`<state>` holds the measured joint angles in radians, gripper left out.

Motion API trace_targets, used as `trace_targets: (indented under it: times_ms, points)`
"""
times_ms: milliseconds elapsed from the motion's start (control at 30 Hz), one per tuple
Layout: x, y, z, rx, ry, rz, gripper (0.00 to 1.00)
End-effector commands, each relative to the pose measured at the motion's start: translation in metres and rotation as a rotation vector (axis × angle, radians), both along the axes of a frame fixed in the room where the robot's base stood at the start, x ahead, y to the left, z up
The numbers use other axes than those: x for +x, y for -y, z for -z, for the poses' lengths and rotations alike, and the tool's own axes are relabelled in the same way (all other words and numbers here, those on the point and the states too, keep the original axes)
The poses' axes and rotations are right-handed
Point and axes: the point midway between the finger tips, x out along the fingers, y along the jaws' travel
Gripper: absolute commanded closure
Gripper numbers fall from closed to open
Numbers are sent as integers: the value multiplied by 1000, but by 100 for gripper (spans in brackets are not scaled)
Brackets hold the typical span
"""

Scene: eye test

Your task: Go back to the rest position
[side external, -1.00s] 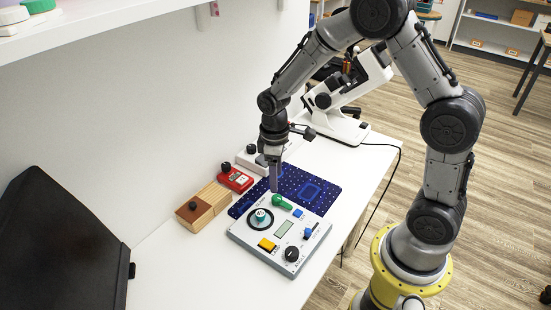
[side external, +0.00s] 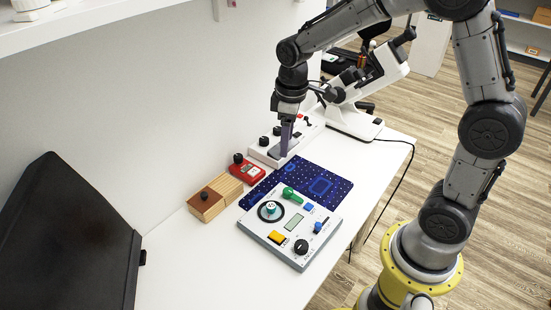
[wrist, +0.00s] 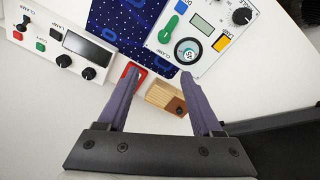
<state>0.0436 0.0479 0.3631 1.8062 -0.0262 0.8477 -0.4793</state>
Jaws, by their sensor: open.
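My gripper (side external: 285,152) hangs pointing down over the back of the white table, in front of the white microscope. In the wrist view its two grey-purple fingers (wrist: 158,78) stand well apart with nothing held between them. In the side view the fingers overlap the white box with black knobs (side external: 262,154), and I cannot tell the exact height above it. The table (side external: 185,265) shows bare at the front.
A control panel (side external: 272,245) with a green handle stands before a blue dotted mat (side external: 338,190). A red box (side external: 246,172) and a wooden block (side external: 213,200) sit at left. The microscope (side external: 352,118) is behind. A black screen (side external: 75,240) stands front left.

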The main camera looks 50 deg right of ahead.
Motion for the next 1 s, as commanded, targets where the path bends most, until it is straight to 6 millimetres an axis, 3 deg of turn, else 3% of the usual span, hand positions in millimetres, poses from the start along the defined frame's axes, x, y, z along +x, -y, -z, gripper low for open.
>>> trace_targets:
  times_ms: [33,200,400,567,700,800,1000]
  points:
    - [-5,-2,-23,-2,54,-4,33]
    - [-45,-9,-87,4,209,22,33]
    - [-116,-16,-127,39,362,121,33]
    - [-169,-19,-130,85,444,226,33]
    - [-202,-20,-115,124,455,326,33]
    - [-211,-21,-100,139,415,395,33]
    - [-211,-21,-101,150,413,436,33]
